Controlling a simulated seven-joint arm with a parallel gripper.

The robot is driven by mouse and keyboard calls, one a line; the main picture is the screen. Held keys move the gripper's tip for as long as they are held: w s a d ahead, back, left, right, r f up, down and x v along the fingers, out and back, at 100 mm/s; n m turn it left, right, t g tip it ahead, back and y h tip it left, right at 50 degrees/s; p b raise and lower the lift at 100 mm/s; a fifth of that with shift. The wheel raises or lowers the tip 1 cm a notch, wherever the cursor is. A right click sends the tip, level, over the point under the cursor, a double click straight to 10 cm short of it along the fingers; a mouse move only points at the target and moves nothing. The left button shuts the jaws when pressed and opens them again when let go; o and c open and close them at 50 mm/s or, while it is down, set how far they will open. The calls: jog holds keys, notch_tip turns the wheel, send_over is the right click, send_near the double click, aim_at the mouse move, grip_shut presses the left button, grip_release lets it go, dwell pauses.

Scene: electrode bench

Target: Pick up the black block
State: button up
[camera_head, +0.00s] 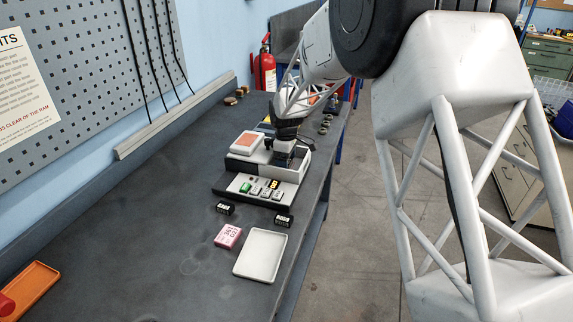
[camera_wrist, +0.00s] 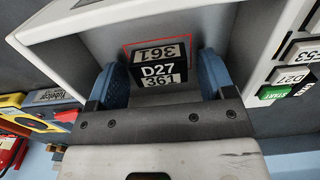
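A black block (camera_wrist: 158,69) marked D27 and 361 sits in a light grey recess of the bench device, inside a red outline, in the wrist view. My gripper (camera_wrist: 164,76) has its two blue fingers on either side of this block, with a narrow gap showing at each side, so it is open. In the head view my gripper (camera_head: 284,152) reaches down into the device (camera_head: 262,185), and the block there is hidden. Two other black blocks with white labels lie on the bench in front of the device, one at left (camera_head: 225,208) and one at right (camera_head: 284,220).
The device's front panel has a green START button (camera_wrist: 275,92) and labelled keys. A pink box (camera_head: 228,236) and an empty white tray (camera_head: 260,256) lie in front. A yellow meter (camera_wrist: 30,116) is beside the device. An orange tray (camera_head: 30,288) is at lower left. The bench's left-middle is clear.

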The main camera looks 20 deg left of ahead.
jog(key=c, duration=1.1)
jog(key=shift+o, duration=0.2)
jog(key=shift+r, duration=0.15)
notch_tip(320, 180, up, 10)
